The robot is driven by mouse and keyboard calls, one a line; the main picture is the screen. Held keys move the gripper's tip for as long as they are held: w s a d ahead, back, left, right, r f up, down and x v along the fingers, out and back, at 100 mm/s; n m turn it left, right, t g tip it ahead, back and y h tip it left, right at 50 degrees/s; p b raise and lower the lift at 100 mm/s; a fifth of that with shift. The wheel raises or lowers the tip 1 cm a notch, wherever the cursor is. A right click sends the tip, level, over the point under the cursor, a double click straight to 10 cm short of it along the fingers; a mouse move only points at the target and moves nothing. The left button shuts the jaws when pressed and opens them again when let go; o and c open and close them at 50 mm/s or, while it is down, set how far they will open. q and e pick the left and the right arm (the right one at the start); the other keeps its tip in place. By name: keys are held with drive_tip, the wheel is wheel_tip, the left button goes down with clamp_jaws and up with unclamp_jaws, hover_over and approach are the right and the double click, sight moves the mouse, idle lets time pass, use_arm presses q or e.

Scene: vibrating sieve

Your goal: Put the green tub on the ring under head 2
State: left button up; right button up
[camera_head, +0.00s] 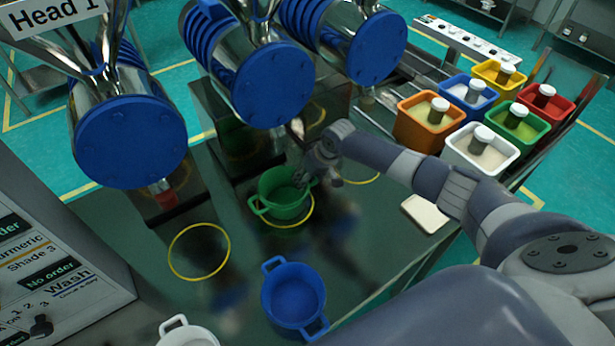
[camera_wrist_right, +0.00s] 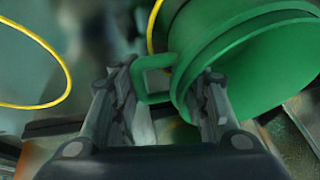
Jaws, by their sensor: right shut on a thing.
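The green tub (camera_head: 283,207) is at the middle yellow ring (camera_head: 309,216), below the second blue-capped head (camera_head: 272,85). Part of the ring shows past its right and lower sides; the rest is hidden. I cannot tell whether its base touches the table. My right gripper (camera_head: 307,176) is at the tub's far right side. In the wrist view, its fingers (camera_wrist_right: 163,80) are shut on a handle of the green tub (camera_wrist_right: 245,60). My left gripper is not in view.
An empty ring (camera_head: 172,262) lies to the left, under Head 1 (camera_head: 130,140). A blue tub (camera_head: 293,295) and a white tub (camera_head: 187,333) stand nearer. Several coloured bins, including an orange one (camera_head: 415,128), stand at right. The heads hang low over the table.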

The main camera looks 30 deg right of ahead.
drive_tip(key=o, duration=1.4)
drive_tip(key=shift+o, duration=0.2)
drive_tip(key=v, duration=1.2)
